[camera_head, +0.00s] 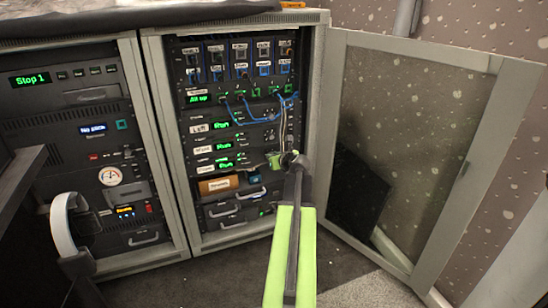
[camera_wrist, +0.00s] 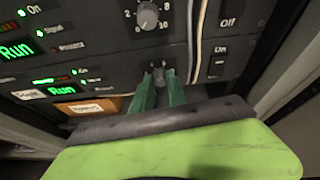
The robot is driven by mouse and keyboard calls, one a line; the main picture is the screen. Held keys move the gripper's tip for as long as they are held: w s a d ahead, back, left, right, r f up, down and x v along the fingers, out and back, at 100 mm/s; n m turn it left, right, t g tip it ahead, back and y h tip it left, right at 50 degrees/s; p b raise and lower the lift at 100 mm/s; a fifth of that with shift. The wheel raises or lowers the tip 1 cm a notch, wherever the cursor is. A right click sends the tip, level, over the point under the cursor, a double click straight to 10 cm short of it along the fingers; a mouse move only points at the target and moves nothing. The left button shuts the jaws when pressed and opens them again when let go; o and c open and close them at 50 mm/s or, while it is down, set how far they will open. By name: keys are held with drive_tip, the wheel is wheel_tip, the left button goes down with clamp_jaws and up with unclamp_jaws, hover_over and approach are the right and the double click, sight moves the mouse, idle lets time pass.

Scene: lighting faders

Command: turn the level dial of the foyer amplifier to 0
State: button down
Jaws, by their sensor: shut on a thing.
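My gripper (camera_head: 274,161) reaches into the right-hand open rack at its lower amplifier rows. In the wrist view its two green fingers (camera_wrist: 160,84) stand close on either side of a small dark knob (camera_wrist: 159,74), and are shut on it. The knob's scale and pointer are hidden by the fingers, so its setting cannot be read. Another grey dial (camera_wrist: 147,15), with a printed number scale, sits on the unit above. It is clear of the fingers. Lit green "Run" displays (camera_wrist: 62,90) mark the units at left. I cannot read which label says foyer.
White cables (camera_wrist: 196,32) hang just right of the fingers. Blue patch cables (camera_head: 262,104) loop above. A brown labelled box (camera_head: 217,185) sits below left. The glazed rack door (camera_head: 405,150) stands open at right. The left rack (camera_head: 88,150) stands beside.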

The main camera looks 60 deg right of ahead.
drive_tip(key=shift+w+a+f+n+g+h+b, duration=0.15)
drive_tip(key=shift+n+g+h+b, duration=0.2)
drive_tip(key=shift+n+h+b, duration=0.65)
drive_tip(key=shift+w+a+f+n+g+h+b, duration=0.2)
drive_tip(key=shift+n+g+h, duration=0.3)
drive_tip(key=shift+n, duration=0.95)
drive_tip(key=shift+s+a+r+n+g+h+b, duration=0.1)
drive_tip(key=shift+n+g+h+b, duration=0.15)
drive_tip(key=shift+n+h+b, duration=0.75)
drive_tip(key=shift+n, duration=0.35)
drive_tip(key=shift+w, duration=0.1)
drive_tip(key=c, duration=1.3)
unclamp_jaws()
drive_tip(key=shift+p, duration=0.3)
